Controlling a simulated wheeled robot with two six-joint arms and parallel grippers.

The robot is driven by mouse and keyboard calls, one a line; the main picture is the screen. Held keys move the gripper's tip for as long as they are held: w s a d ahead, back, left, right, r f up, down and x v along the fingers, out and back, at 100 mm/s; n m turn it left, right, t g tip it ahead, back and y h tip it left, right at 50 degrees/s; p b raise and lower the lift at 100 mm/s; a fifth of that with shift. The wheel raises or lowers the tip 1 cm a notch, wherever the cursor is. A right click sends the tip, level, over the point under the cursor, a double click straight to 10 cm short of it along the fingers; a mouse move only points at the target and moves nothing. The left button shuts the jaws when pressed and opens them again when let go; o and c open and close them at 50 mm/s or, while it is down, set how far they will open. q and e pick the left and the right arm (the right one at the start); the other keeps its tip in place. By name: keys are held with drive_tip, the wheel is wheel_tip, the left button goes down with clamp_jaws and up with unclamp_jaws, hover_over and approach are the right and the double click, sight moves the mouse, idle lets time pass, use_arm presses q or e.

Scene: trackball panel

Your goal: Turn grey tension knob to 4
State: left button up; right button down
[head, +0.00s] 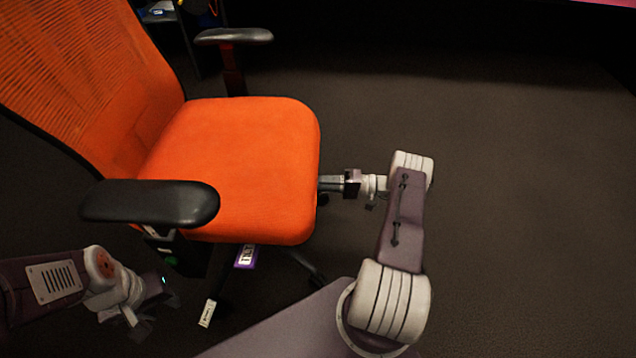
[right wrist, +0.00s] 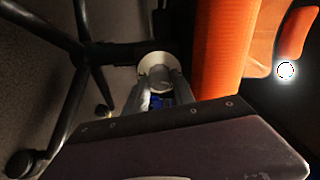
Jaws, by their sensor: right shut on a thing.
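The orange office chair (head: 235,160) stands with its seat front facing right in the head view. My right gripper (head: 328,183) reaches in at the seat's front edge, and its tips are hidden by the seat in that view. In the right wrist view, the two fingers of my right gripper (right wrist: 161,92) are shut on a round, pale grey knob (right wrist: 158,66) beneath the seat. No number or scale on the knob can be read. My left gripper (head: 150,302) hangs at the lower left, apart from the chair; its fingers are too dark to judge.
Black armrests (head: 150,203) flank the seat. A purple label (head: 246,256) and a white tag (head: 207,313) show below the seat. Dark chair-base legs (right wrist: 85,75) spread at the left of the right wrist view. The carpet (head: 510,200) to the right is clear.

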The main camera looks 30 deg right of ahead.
drive_tip(key=shift+n, duration=1.5)
drive_tip(key=c, duration=1.1)
unclamp_jaws()
drive_tip(key=shift+o, duration=0.2)
drive_tip(key=p+v, duration=0.1)
drive_tip(key=v, duration=0.8)
drive_tip(key=shift+s, duration=0.1)
